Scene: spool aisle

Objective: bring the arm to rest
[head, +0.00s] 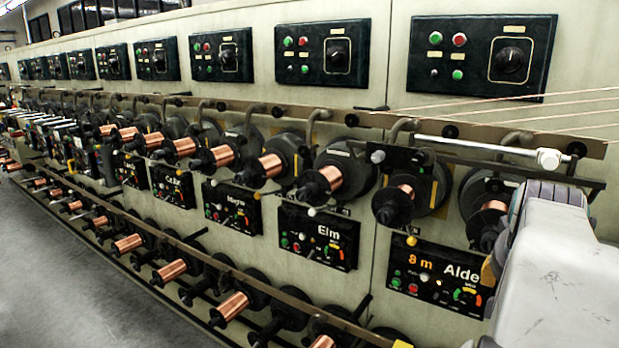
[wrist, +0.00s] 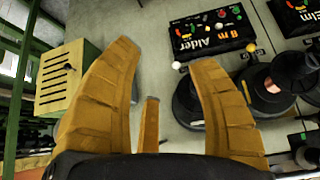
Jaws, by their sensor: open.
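My pale grey arm fills the lower right of the head view, in front of the machine and beside the Alder panel (head: 440,275). My fingers cannot be made out clearly in the head view. In the wrist view the Alder panel (wrist: 210,33) appears upside down, above and beyond the right finger. A black spool flange (wrist: 187,98) is partly hidden behind that finger.
A long row of copper spools (head: 331,178) on black holders runs away to the left. A lower row (head: 229,308) lies beneath. Dark control boxes (head: 480,55) line the wall. A yellowish cabinet (wrist: 65,75) stands left in the wrist view. Grey floor (head: 90,290) is clear at lower left.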

